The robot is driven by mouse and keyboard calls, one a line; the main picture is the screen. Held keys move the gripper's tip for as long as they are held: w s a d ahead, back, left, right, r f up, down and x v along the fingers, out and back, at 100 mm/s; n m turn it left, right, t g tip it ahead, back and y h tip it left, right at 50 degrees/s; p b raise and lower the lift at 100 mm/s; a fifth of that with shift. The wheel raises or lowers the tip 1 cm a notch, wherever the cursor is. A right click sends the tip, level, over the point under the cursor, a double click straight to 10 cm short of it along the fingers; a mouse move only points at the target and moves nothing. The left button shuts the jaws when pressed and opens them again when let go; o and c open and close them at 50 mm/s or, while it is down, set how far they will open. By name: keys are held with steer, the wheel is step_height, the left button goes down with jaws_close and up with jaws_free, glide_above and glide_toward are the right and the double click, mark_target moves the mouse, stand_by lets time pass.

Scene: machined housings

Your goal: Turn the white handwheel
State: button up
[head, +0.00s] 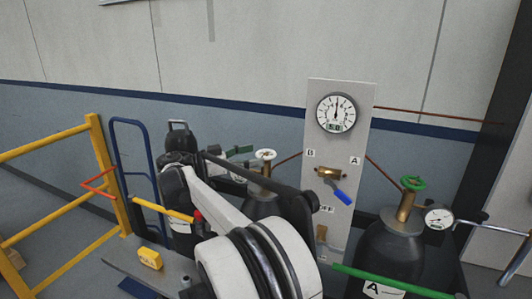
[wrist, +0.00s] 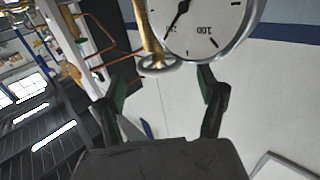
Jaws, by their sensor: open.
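The white handwheel (head: 265,154) sits on top of a brass valve stem on the dark cylinder (head: 262,207) left of the panel, partly hidden behind my arm. In the wrist view the handwheel (wrist: 158,66) shows as a pale ring on the end of the brass stem, between and slightly beyond the fingertips. My gripper (head: 243,158) is just left of the handwheel in the head view. In the wrist view my gripper (wrist: 160,78) has its two fingers spread wide, with nothing held. I cannot tell whether a finger touches the wheel.
A round gauge (wrist: 205,22) is close beside the valve, near the right finger. A panel (head: 336,230) carries another gauge (head: 336,112) and a blue lever (head: 342,191). A green handwheel (head: 413,184) tops the right cylinder (head: 390,250). A yellow railing (head: 107,180) stands left.

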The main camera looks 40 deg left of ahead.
mark_target(266, 153)
steer(key=shift+x, duration=2.35)
steer(key=c, duration=1.2)
